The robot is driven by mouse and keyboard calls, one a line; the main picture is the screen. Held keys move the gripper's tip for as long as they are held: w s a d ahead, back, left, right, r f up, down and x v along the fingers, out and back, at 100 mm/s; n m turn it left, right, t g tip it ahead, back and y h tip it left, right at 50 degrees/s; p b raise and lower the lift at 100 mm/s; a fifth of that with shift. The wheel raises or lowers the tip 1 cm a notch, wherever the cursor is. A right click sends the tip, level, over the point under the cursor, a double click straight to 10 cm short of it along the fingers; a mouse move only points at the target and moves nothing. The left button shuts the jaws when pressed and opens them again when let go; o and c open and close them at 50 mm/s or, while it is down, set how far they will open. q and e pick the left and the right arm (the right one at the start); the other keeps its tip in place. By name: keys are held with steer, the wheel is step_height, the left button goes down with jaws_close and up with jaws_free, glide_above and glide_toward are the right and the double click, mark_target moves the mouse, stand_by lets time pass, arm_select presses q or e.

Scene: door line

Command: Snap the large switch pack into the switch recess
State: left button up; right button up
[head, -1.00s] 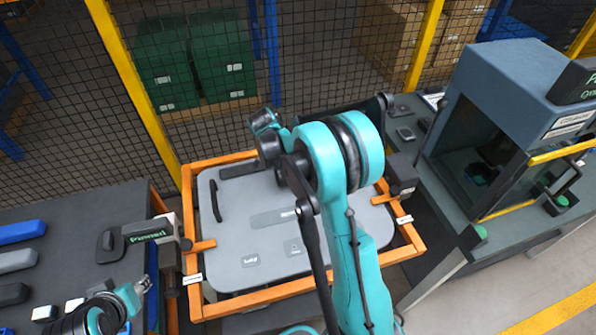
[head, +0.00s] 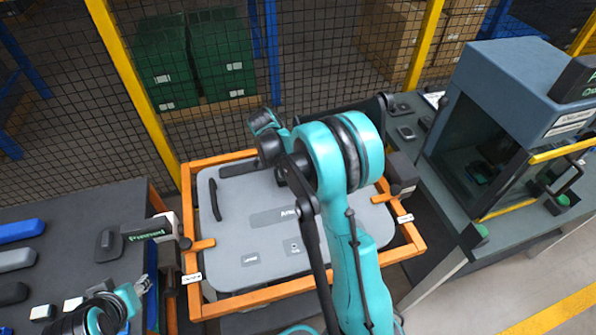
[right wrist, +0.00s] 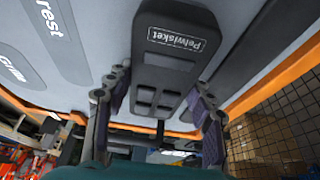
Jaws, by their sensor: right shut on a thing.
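The large switch pack (right wrist: 168,65) is a dark, long block with a "Pelwisket" label and several raised buttons, seen in the right wrist view. My right gripper (right wrist: 160,90) is shut on it, one finger at each long side. The pack is over the grey door panel (right wrist: 95,75); I cannot tell if it touches. The panel (head: 235,205) lies in an orange frame in the head view, where my right arm hides the pack and gripper. I cannot make out the switch recess. My left gripper (head: 145,284) is low at the left, away from the panel; its opening is unclear.
A dark table (head: 80,250) at the left holds blue, grey and black parts. The orange frame (head: 255,299) carries clamps at its sides. A blue-grey machine (head: 520,80) stands on the right bench. A mesh fence (head: 310,60) stands behind.

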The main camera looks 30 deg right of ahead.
steer(key=shift+f, duration=0.3)
steer(key=shift+o, duration=0.2)
steer(key=shift+s+a+f+b, duration=0.2)
steer(key=shift+f+b, duration=0.15)
steer(key=shift+b, duration=0.2)
steer(key=shift+s+f, duration=0.15)
steer(key=shift+c, duration=0.4)
steer(key=shift+a, duration=0.1)
steer(key=shift+f+b, duration=0.25)
steer(key=shift+b, duration=0.2)
steer(key=shift+c, duration=1.4)
steer(key=shift+o, duration=0.5)
steer(key=shift+f, duration=0.15)
steer(key=shift+o, duration=1.2)
steer(key=shift+d+f, duration=0.2)
steer(key=shift+d, duration=0.05)
steer(key=shift+w+a, duration=0.1)
steer(key=shift+w, duration=0.2)
steer(key=shift+w+f+b, duration=0.1)
steer(key=shift+f+b, duration=0.05)
steer(key=shift+b, duration=0.2)
steer(key=shift+c, duration=0.2)
